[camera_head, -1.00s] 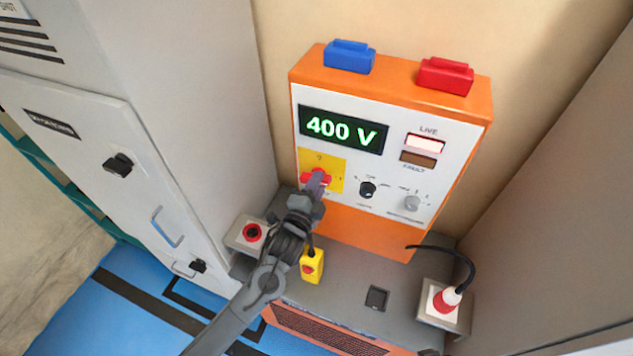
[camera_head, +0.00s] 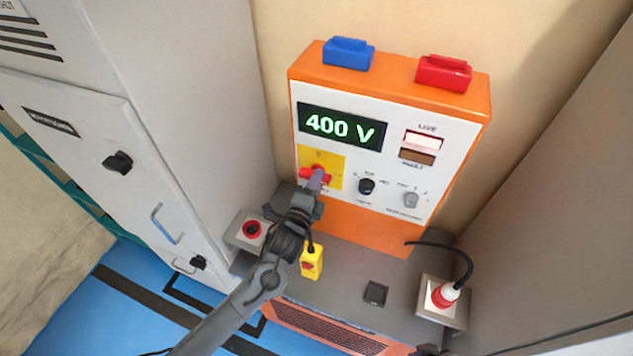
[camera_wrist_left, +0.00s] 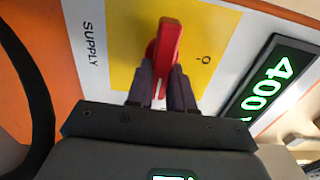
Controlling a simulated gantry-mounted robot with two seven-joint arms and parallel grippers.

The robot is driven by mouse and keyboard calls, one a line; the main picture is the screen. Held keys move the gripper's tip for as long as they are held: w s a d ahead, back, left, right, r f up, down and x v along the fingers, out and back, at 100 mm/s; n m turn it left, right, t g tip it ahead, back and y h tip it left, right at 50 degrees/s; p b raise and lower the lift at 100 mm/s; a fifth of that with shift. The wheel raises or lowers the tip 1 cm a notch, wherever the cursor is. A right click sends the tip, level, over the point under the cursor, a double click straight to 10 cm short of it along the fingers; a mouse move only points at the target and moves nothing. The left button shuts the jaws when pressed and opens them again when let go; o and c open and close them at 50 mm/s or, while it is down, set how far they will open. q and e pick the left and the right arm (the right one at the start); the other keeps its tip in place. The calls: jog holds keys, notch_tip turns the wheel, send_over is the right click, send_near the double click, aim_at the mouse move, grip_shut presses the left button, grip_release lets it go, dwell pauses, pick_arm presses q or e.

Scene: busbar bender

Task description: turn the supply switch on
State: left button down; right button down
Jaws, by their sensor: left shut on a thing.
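The supply switch is a red handle (camera_head: 314,175) on a yellow plate (camera_head: 334,163) at the lower left of the panel. The handle lies roughly sideways across the plate, with the 0 mark above it. In the left wrist view the red handle (camera_wrist_left: 167,45) stands between the two dark fingers. My left gripper (camera_head: 313,187) is shut on it, and the fingers hide its lower part. The display (camera_head: 342,128) reads 400 V in green, and the LIVE window (camera_head: 424,141) looks pale and bright. My right gripper is not clearly seen.
A black knob (camera_head: 366,186) and a grey knob (camera_head: 411,200) sit right of the switch. A yellow box with a red button (camera_head: 312,264) hangs below my left wrist. A red emergency button (camera_head: 252,230) is at left. A red-and-white plug (camera_head: 446,294) is at lower right.

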pick_arm(q)
jog(key=c, duration=1.2)
grip_release()
jog(key=shift+f, duration=0.25)
jog(key=shift+o, duration=1)
jog(key=shift+w+r, duration=0.1)
jog(key=shift+r, duration=0.05)
jog(key=v, duration=1.1)
jog(key=shift+b, duration=0.35)
jog(key=shift+d, duration=0.1)
